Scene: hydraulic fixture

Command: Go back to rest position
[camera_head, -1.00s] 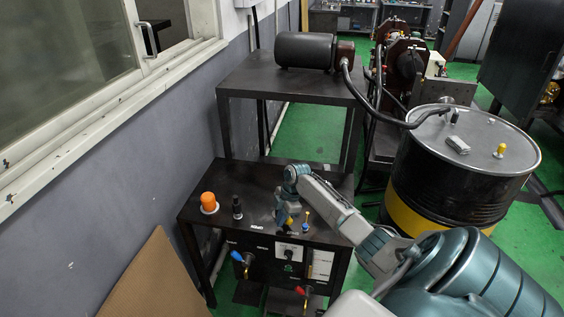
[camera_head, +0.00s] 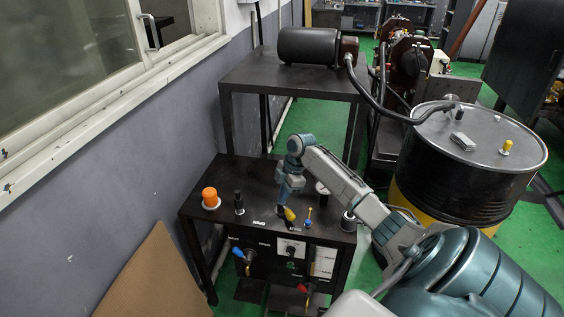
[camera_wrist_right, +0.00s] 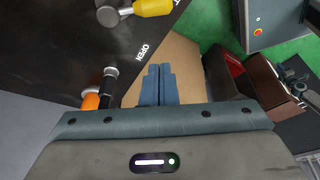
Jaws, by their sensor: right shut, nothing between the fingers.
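My right gripper (camera_head: 281,207) hangs above the top of the dark fixture table (camera_head: 240,172). Its fingers (camera_wrist_right: 158,86) are together and empty in the right wrist view. A yellow-handled lever (camera_head: 289,213) is just beside the fingers in the head view. In the right wrist view a yellow handle on a metal fitting (camera_wrist_right: 150,8) lies at the upper edge, apart from the fingers, near the word OPEN. My right arm reaches in from the lower right. My left gripper is not in view.
A black drum (camera_head: 450,190) stands close to my right arm. A brown board (camera_head: 155,275) leans at the left wall.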

